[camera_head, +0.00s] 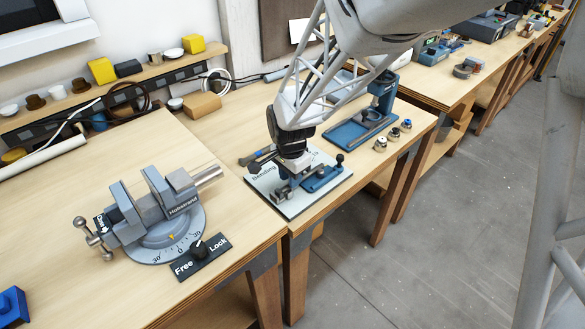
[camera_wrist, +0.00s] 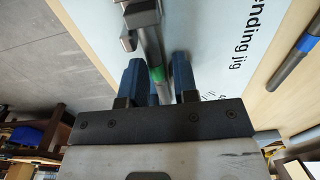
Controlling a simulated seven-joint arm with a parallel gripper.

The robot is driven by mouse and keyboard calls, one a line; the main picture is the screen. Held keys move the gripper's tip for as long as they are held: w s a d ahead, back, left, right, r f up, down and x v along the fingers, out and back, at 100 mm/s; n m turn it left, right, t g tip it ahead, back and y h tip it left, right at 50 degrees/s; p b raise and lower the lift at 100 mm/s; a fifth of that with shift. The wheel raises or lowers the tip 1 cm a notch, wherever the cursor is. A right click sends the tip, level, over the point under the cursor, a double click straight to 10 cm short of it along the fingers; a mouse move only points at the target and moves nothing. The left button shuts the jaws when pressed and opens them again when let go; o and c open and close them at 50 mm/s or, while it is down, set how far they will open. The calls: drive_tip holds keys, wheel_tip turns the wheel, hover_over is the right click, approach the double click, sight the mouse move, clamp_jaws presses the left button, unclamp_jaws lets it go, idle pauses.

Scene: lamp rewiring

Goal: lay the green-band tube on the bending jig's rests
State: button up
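The green-band tube (camera_wrist: 155,74) is a grey metal tube with a green ring. In the head view my gripper (camera_head: 291,172) points down over the jig's pale labelled board (camera_head: 273,203), at the grey metal blocks. Whether the tube touches the rests cannot be told; my gripper hides much of that spot.
A blue-banded tube (camera_wrist: 303,45) lies right of the board in the wrist view. A grey vise (camera_head: 160,215) with a Free/Lock plate (camera_head: 201,258) stands at left. A blue press (camera_head: 375,110) and several small fittings (camera_head: 393,134) stand behind the jig. The table edge is close to the board.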

drive_tip(key=shift+o, duration=0.7)
drive_tip(key=shift+s+d+f, duration=0.15)
drive_tip(key=shift+s+f, duration=0.1)
drive_tip(key=shift+f, duration=0.2)
drive_tip(key=shift+s+d+f, duration=0.15)
drive_tip(key=shift+s+f, duration=0.05)
drive_tip(key=shift+f, duration=0.2)
drive_tip(key=shift+r, duration=0.4)
drive_tip(key=shift+c, duration=0.4)
drive_tip(key=shift+o, duration=0.4)
drive_tip(key=shift+w+r, duration=0.1)
drive_tip(key=shift+r, duration=0.25)
wheel_tip(320, 180, up, 8)
drive_tip(key=shift+w+a, duration=0.25)
drive_tip(key=shift+a, duration=0.05)
drive_tip(key=shift+r, duration=0.15)
wheel_tip(320, 180, up, 9)
